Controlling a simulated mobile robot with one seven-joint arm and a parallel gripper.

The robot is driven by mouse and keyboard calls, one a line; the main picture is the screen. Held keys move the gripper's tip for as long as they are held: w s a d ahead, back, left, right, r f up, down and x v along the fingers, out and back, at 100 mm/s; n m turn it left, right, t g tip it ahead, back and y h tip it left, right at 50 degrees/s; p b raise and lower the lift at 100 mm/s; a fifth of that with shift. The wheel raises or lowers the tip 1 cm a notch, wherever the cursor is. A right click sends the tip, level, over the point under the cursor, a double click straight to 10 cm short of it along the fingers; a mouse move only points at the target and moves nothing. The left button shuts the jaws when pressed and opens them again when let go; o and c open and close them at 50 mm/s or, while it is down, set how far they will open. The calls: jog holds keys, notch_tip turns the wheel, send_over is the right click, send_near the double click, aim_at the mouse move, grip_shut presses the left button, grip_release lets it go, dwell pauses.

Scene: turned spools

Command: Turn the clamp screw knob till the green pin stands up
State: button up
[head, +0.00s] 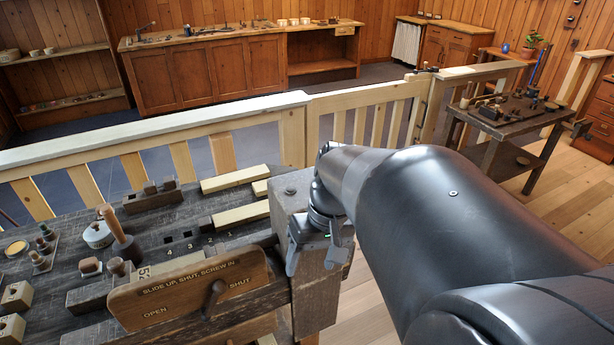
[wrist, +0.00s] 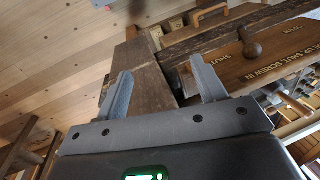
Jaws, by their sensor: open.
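A dark knob (head: 214,291) stands out from a wooden board (head: 190,290) on the bench front, lettered "SLIDE UP, SHUT, SCREW IN", with OPEN and SHUT marks. The knob is nearer the SHUT side. It also shows in the wrist view (wrist: 251,46), beyond my right finger. I cannot tell whether it is the clamp screw knob. My gripper (head: 318,258) is open at the bench's right end, by a thick wooden post (head: 318,302). In the wrist view my gripper (wrist: 162,88) has its fingers wide apart, with dark wood beyond and between them. I make out no green pin.
The bench top holds wooden blocks, a handled peg (head: 117,232) and a row of numbered square holes (head: 188,240). A pale rail fence (head: 150,130) runs behind it. A second small table (head: 510,115) with tools stands right. Plank floor is clear right of the bench.

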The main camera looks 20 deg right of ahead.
jog(key=w+d+f+m+t+y, duration=0.1)
jog(key=d+f+t+y, duration=0.1)
jog(key=d+f+y, duration=0.5)
jog(key=w+d+f+m+t+y, duration=0.2)
jog(key=d+f+y, duration=0.25)
jog(key=d, duration=0.45)
jog(key=w+d+m+t, duration=0.3)
jog(key=w+d+t, duration=0.4)
jog(key=d+t, duration=0.4)
jog(key=shift+g+y, duration=0.25)
jog(key=shift+g, duration=0.35)
jog(key=x, duration=0.9)
jog(key=shift+w+d+f, duration=0.15)
jog(key=shift+w+d, duration=0.05)
jog(key=shift+c, duration=0.2)
jog(key=c, duration=0.9)
